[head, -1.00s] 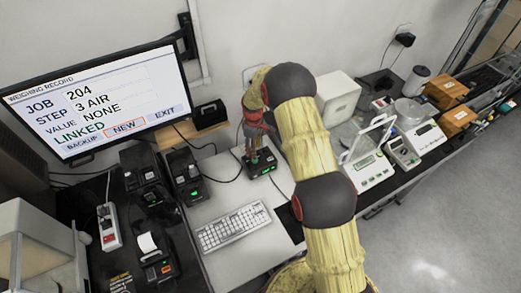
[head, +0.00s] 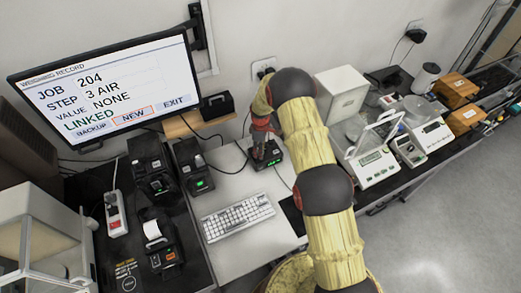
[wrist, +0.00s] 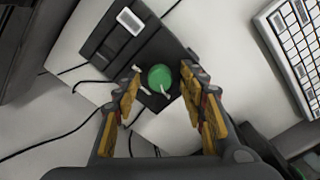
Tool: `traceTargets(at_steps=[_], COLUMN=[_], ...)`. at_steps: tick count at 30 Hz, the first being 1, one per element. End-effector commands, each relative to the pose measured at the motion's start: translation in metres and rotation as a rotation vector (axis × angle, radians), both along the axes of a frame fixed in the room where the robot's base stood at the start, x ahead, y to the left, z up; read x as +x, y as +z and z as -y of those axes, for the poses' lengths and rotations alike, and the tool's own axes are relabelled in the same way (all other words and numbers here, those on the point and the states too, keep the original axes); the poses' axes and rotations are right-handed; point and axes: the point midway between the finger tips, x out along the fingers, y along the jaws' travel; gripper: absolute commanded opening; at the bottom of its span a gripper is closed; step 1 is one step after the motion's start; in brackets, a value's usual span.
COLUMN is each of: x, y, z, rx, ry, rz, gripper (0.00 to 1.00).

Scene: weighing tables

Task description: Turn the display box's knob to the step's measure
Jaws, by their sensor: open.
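The display box (head: 273,163) is a small dark box with a lit green readout on the white table, right of the monitor. In the wrist view the display box (wrist: 107,45) shows a pale window and a round green knob (wrist: 160,77) with a white pointer. My gripper (wrist: 161,73) is open, one finger on either side of the knob, with gaps to it; whether a fingertip touches the box cannot be told. In the head view my gripper (head: 264,140) is over the box and hides its top. The monitor (head: 110,85) reads JOB 204, STEP 3 AIR, VALUE NONE, LINKED.
A white keyboard (head: 238,216) lies in front of the box. Black devices (head: 192,168) and a label printer (head: 162,246) stand to the left. Balances (head: 374,160) and wooden boxes (head: 457,88) stand to the right. Cables run behind the display box.

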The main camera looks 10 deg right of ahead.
Motion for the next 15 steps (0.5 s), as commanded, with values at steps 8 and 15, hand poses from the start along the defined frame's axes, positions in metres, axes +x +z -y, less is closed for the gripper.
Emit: traceTargets(at_steps=[8, 15], x=[0.0000, 0.0000], y=[-0.0003, -0.0003], z=[0.0000, 0.0000], rx=[0.000, 0.000], ry=[0.000, 0.000], rz=[0.000, 0.000], gripper=[0.38, 0.25])
